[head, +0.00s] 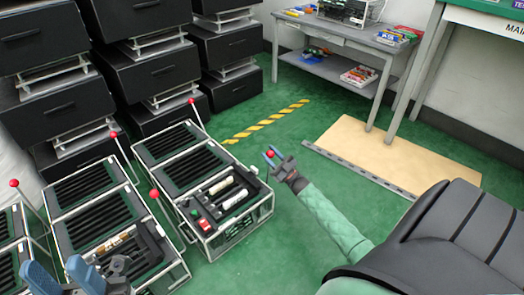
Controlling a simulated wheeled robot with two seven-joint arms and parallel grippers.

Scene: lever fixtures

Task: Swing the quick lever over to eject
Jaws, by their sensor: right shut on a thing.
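My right gripper (271,155) reaches in from the right and is shut on a red ball knob (270,154) at the right side of the nearest black-and-silver fixture (165,148). The rod under this knob is mostly hidden. Other red-knobbed levers stand at the fixtures, one behind (192,101) and one at the front left (154,194). I cannot read any label to tell which is the quick lever or where eject is. My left gripper (62,276) is at the bottom left, its blue fingers apart and empty, in front of another fixture (85,195).
The right fixture carries pale cylinders (236,198) and a red-and-green switch box (201,223). Black drawer units (160,70) stack behind. A tan board (375,150) lies on the green floor, and a grey table (340,40) stands behind it. Open floor lies around the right gripper.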

